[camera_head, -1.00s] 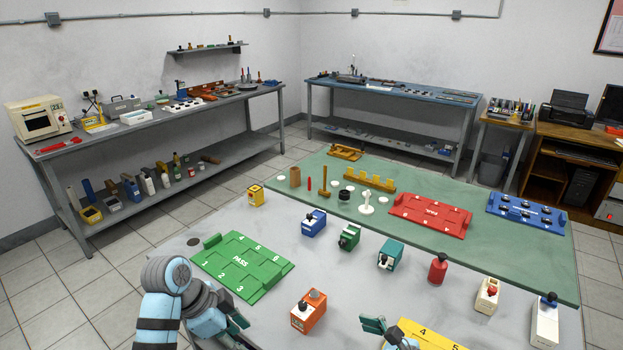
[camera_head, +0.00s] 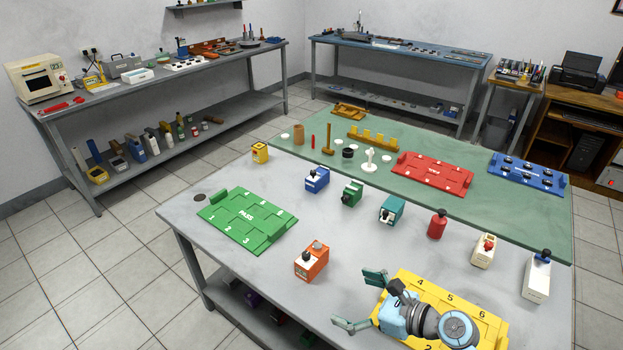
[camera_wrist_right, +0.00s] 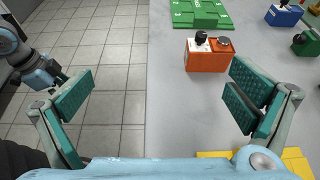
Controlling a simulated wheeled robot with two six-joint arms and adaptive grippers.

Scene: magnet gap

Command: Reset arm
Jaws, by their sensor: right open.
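My right gripper (camera_head: 362,301) is open and empty above the front of the grey table (camera_head: 300,215), beside the yellow tray (camera_head: 436,284). In the right wrist view its two teal fingers stand wide apart (camera_wrist_right: 158,98), with nothing between them. The orange box (camera_head: 311,262) stands on the table to its left in the head view; it also shows in the wrist view (camera_wrist_right: 206,56), beyond the fingers. My left arm is out of the head view; part of it, with its gripper (camera_wrist_right: 62,80), shows at the wrist view's left edge, too small to read.
The green PASS tray (camera_head: 245,218) lies at the table's left. Blue (camera_head: 316,179), green (camera_head: 352,194) and teal (camera_head: 391,210) boxes, a red bottle (camera_head: 437,224) and white boxes (camera_head: 537,277) stand across the middle and right. The table's left front is bare.

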